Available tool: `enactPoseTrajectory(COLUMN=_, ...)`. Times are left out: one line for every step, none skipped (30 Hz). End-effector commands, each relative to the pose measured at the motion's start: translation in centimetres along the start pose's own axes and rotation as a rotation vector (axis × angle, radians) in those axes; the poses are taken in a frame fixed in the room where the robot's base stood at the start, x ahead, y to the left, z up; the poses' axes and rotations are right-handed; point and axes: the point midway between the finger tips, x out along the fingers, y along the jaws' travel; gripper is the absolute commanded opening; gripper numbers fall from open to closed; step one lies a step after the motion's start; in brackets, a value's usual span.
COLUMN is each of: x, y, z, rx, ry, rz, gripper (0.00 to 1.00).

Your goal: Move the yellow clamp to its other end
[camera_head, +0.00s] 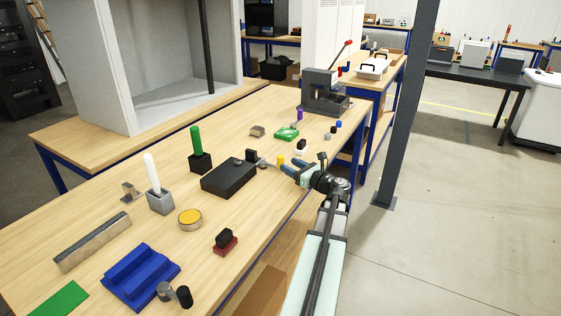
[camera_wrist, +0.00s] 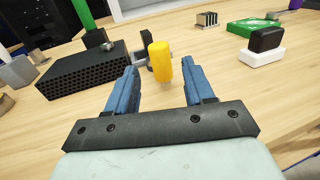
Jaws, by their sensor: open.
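In the wrist view the yellow clamp (camera_wrist: 161,62) stands between my two blue fingertips, with a gap on each side. The grey bar (camera_wrist: 140,59) runs left from it toward the black perforated box (camera_wrist: 85,76). My gripper (camera_head: 290,167) is open and empty at the table's right edge. Whether the yellow clamp touches the bar is hard to tell.
A green handle in a black block (camera_head: 200,162) stands behind the box. A black-and-white block (camera_wrist: 262,46) and a green board (camera_wrist: 252,27) lie to the right in the wrist view. A blue fixture (camera_head: 140,277) is at the front. Bare tabletop lies around my fingers.

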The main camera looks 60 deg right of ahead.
Motion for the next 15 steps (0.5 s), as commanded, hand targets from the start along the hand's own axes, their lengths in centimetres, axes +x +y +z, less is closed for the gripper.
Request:
enactPoseTrajectory(x=1.1, y=-0.1, z=0.0, rx=0.0, ry=0.0, rz=0.002, gripper=0.53)
enactPoseTrajectory(x=1.6, y=-0.1, z=0.0, rx=0.0, ry=0.0, rz=0.001, gripper=0.53)
enactPoseTrajectory(x=2.2, y=-0.1, z=0.0, rx=0.0, ry=0.0, rz=0.002, gripper=0.53)
enactPoseTrajectory(x=2.7, y=-0.1, z=0.0, rx=0.0, ry=0.0, rz=0.002, gripper=0.53)
enactPoseTrajectory(x=3.1, y=-0.1, z=0.0, rx=0.0, ry=0.0, rz=0.001, gripper=0.53)
enactPoseTrajectory(x=3.6, y=-0.1, z=0.0, rx=0.0, ry=0.0, rz=0.0, gripper=0.53)
enactPoseTrajectory(x=4.0, y=-0.1, z=0.0, rx=0.0, ry=0.0, rz=0.0, gripper=0.53)
enactPoseTrajectory(x=4.3, y=-0.1, z=0.0, rx=0.0, ry=0.0, rz=0.001, gripper=0.53)
enactPoseTrajectory(x=4.7, y=-0.1, z=0.0, rx=0.0, ry=0.0, rz=0.001, gripper=0.53)
enactPoseTrajectory(x=4.9, y=-0.1, z=0.0, rx=0.0, ry=0.0, rz=0.001, gripper=0.53)
enactPoseTrajectory(x=5.1, y=-0.1, z=0.0, rx=0.001, ry=0.0, rz=0.0, gripper=0.53)
enactPoseTrajectory(x=5.4, y=-0.1, z=0.0, rx=0.001, ry=0.0, rz=-0.001, gripper=0.53)
enactPoseTrajectory(x=5.5, y=-0.1, z=0.0, rx=0.001, ry=0.0, rz=-0.001, gripper=0.53)
enactPoseTrajectory(x=5.7, y=-0.1, z=0.0, rx=0.001, ry=0.0, rz=-0.001, gripper=0.53)
enactPoseTrajectory(x=5.8, y=-0.1, z=0.0, rx=0.001, ry=0.0, rz=-0.001, gripper=0.53)
